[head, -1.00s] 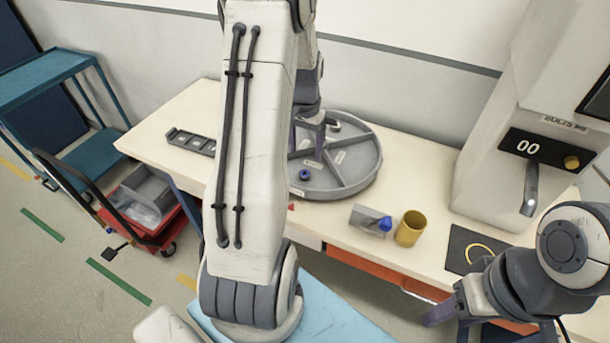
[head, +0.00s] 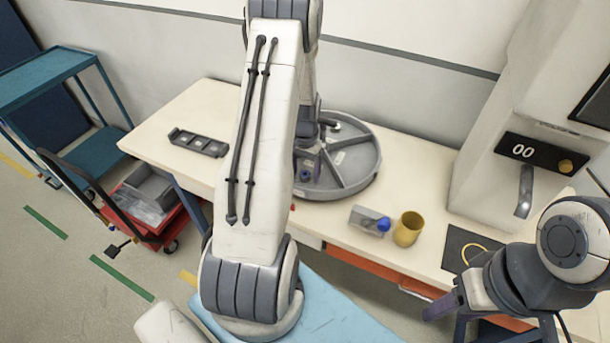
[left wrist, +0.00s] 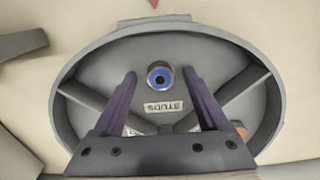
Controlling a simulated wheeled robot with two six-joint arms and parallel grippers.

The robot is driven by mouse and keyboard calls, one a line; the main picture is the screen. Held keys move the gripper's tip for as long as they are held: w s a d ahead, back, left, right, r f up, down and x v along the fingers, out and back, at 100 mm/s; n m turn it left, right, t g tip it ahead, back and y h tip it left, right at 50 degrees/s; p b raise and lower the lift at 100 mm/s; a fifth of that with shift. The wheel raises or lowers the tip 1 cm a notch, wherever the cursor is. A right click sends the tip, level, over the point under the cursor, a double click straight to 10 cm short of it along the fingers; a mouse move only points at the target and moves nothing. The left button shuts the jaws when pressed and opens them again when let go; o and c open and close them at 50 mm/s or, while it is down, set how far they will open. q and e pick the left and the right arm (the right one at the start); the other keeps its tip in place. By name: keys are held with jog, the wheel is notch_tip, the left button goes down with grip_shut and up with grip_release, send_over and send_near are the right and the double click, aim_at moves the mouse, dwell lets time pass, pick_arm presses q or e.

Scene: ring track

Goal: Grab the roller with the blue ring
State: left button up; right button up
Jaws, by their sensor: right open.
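The roller with the blue ring (left wrist: 160,77) stands in one compartment of the round grey divided tray (left wrist: 70,90), close to a label reading "STUDS" in the left wrist view. In the head view the roller (head: 305,176) shows just right of my left arm, in the tray (head: 365,180). My left gripper (left wrist: 158,78) is open over that compartment, with a purple finger on either side of the roller and a gap to each. In the head view my left arm hides part of the tray. My right gripper (head: 440,306) is at the lower right, away from the tray, and open.
A grey box with a blue item (head: 370,220) and a yellow cup (head: 408,229) stand right of the tray. A dark mat with a yellow ring (head: 455,245) lies near the machine (head: 500,180). A dark slotted holder (head: 198,143) lies left on the table.

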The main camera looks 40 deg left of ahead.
pick_arm(q)
grip_shut()
jog(key=shift+r, duration=0.1)
